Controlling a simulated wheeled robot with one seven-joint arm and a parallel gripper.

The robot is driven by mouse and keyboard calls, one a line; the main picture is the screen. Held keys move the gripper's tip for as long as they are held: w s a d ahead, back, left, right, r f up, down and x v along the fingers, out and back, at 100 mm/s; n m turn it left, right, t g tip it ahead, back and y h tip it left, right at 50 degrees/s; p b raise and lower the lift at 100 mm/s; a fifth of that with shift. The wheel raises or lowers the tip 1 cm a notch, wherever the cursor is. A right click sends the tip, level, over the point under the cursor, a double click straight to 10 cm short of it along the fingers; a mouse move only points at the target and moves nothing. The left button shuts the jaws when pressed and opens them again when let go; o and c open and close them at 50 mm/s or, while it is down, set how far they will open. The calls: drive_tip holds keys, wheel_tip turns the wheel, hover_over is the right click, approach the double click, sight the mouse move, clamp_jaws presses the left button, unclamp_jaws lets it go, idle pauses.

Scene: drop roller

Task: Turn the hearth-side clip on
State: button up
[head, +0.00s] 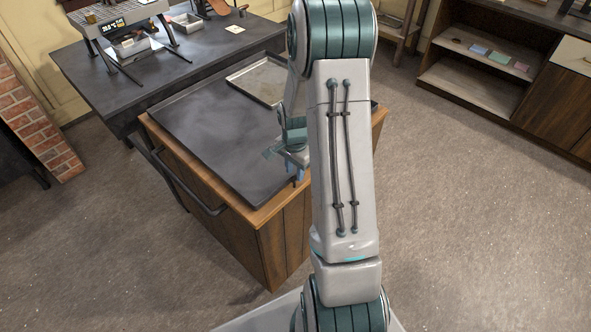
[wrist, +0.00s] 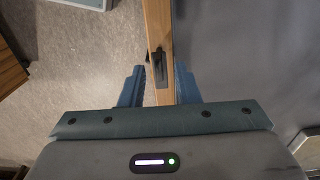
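A small dark clip-like piece (wrist: 160,68) sits on the wooden rim (wrist: 157,22) of the cabinet in the wrist view. I cannot tell whether it is the hearth-side clip or what state it is in. My gripper (wrist: 158,80) is open, with one blue finger on each side of the rim and the dark piece between and slightly beyond them. The fingers look apart from it. In the head view my gripper (head: 296,172) is low at the cabinet's right-hand edge, partly hidden by my arm, and the piece cannot be made out clearly.
The wooden cabinet (head: 285,238) has a dark top (head: 215,135) with a shallow tray (head: 262,80). A black rail (head: 185,187) runs along its left side. A dark table (head: 95,65) with equipment stands behind. A brick hearth (head: 30,115) is at far left. The floor right is clear.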

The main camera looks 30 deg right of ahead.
drive_tip(key=shift+f, duration=0.45)
